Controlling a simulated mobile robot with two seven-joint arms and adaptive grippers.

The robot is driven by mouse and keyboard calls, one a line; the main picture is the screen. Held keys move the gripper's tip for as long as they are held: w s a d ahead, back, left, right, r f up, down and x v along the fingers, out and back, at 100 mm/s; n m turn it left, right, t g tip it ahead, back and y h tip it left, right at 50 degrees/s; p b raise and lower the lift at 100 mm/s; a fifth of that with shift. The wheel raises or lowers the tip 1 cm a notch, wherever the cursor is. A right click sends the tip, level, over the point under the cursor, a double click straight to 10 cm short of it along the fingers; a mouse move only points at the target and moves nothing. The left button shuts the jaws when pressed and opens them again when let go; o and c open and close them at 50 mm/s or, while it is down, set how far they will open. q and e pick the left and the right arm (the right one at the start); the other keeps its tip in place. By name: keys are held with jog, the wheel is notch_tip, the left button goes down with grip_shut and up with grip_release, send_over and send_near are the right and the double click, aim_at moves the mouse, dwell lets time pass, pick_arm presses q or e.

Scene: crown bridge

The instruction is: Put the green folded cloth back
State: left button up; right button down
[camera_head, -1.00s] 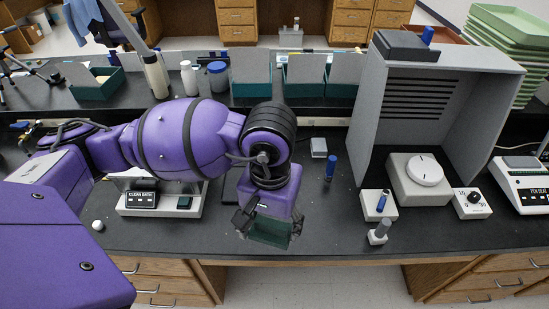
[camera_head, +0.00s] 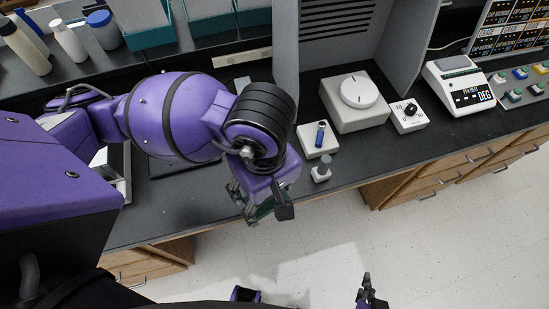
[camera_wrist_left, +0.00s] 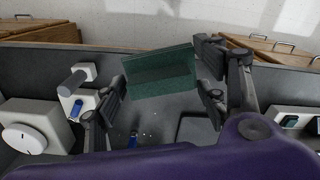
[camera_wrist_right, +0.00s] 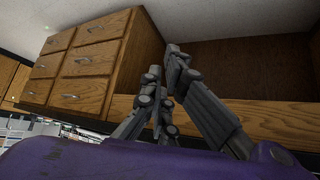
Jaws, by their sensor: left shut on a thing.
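My left gripper (camera_head: 262,205) is shut on the green folded cloth (camera_wrist_left: 160,75), whose block-like shape spans the two fingers in the left wrist view. In the head view, the cloth (camera_head: 264,209) is mostly hidden by the fingers and wrist; it is at the bench's front edge, left of a small block with a grey peg. Its exact height over the bench cannot be told. My right gripper (camera_head: 369,292) is low over the floor, in front of the bench. In the right wrist view its fingers (camera_wrist_right: 164,62) are close together with nothing seen between them.
The grey-peg block (camera_head: 321,172) and a blue-peg block (camera_head: 318,139) stand right of my left gripper. Behind them are a dial box (camera_head: 345,115), a knob block (camera_head: 409,116) and a grey hood (camera_head: 300,50). Wooden drawers (camera_head: 410,188) are under the bench (camera_head: 205,205).

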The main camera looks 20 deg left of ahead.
pick_arm(q)
jog(key=shift+w+n, duration=0.1)
jog(key=shift+n, duration=0.3)
pick_arm(e)
jog(key=shift+w, duration=0.1)
